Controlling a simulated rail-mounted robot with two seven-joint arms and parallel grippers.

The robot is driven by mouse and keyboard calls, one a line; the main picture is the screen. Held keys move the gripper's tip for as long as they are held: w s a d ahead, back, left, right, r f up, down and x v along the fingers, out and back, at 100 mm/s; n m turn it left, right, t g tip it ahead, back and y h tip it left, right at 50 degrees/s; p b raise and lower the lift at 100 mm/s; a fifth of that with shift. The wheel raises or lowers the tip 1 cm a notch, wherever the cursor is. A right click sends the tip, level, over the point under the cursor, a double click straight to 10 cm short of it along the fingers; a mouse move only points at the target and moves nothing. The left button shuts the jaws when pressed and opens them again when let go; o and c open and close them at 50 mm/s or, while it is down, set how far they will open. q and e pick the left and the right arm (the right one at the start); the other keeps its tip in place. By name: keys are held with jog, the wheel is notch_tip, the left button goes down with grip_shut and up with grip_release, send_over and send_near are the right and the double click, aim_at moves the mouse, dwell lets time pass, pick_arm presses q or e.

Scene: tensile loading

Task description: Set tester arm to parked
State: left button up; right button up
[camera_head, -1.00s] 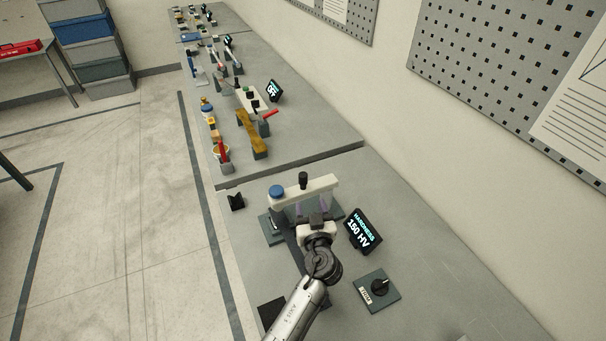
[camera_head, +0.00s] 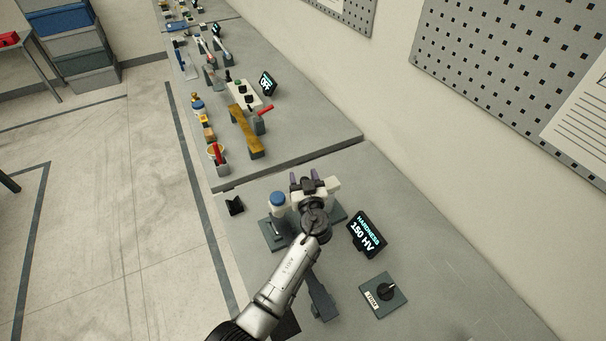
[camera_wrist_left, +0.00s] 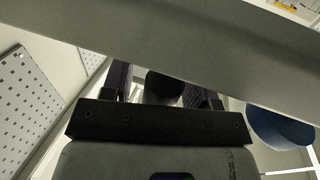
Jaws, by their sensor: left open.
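The tester arm is a white beam (camera_head: 333,185) on the hardness tester, with a blue-capped post (camera_head: 277,203) at its left end. My left gripper (camera_head: 304,178) is open over the beam and covers its middle, so the black knob is hard to make out in the head view. In the left wrist view the pale beam (camera_wrist_left: 190,50) crosses close in front of the camera. A dark round shape, likely the knob (camera_wrist_left: 165,88), shows between the two spread fingers. I cannot tell whether they touch it. The blue cap (camera_wrist_left: 280,125) is at the right there. My right gripper is not in view.
A display (camera_head: 367,235) reading "HARDNESS 150 HV" stands right of the tester. A dial plate (camera_head: 384,293) lies in front of it. A small black block (camera_head: 235,205) is at the left edge. The bench at right is clear. Other tools fill the farther bench.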

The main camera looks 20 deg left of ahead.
pick_arm(q)
jog(key=shift+c, duration=0.4)
grip_shut()
